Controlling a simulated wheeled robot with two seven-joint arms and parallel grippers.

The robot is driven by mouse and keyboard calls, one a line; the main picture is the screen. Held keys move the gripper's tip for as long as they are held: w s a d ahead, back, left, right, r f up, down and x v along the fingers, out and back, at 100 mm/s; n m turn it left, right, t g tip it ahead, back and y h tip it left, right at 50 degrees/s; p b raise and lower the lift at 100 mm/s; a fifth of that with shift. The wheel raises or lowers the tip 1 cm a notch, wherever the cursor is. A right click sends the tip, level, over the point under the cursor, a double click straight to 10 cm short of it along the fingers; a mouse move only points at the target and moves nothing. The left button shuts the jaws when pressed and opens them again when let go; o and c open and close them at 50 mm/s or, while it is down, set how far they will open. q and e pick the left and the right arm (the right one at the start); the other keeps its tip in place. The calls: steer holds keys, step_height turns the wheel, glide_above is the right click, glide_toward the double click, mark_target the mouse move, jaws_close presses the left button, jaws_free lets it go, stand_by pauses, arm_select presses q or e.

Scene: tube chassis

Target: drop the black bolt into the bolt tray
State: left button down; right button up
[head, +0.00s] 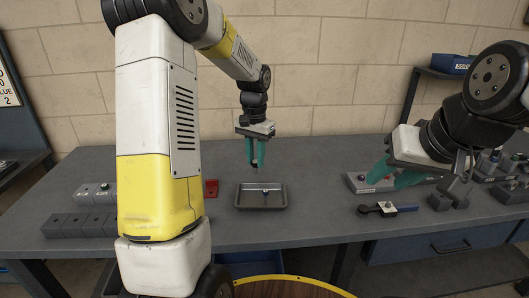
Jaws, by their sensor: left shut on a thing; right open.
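My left gripper (254,158) points down with its teal fingers shut on a small dark piece, the black bolt (254,164), whose lower end shows between the fingertips. The grey bolt tray (244,207) lies on the table just below it in the picture. The bolt appears apart from the tray, above its back edge. A small bluish bolt-like piece (265,191) stands in the tray. My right gripper (379,177) is open and empty above the right part of the table.
A red block (211,188) lies left of the tray. Grey blocks (82,224) sit at the far left, partly behind my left arm. Table between tray and tool is clear.

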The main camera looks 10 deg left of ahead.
mark_target(255, 171)
arm_select(q)
steer(key=shift+f, duration=2.7)
steer(key=c, duration=1.1)
jaws_free()
steer(key=shift+c, duration=0.2)
steer(key=shift+r, duration=3.9)
steer(key=shift+r, duration=0.1)
steer(key=s+r+n+t, duration=0.1)
steer(key=s+r+t, duration=0.2)
steer(key=s+r, duration=0.65)
steer(key=s+d+r+n+t+h, duration=0.2)
steer(key=s+t, duration=0.1)
steer(key=s, duration=1.1)
steer(key=shift+s, duration=0.4)
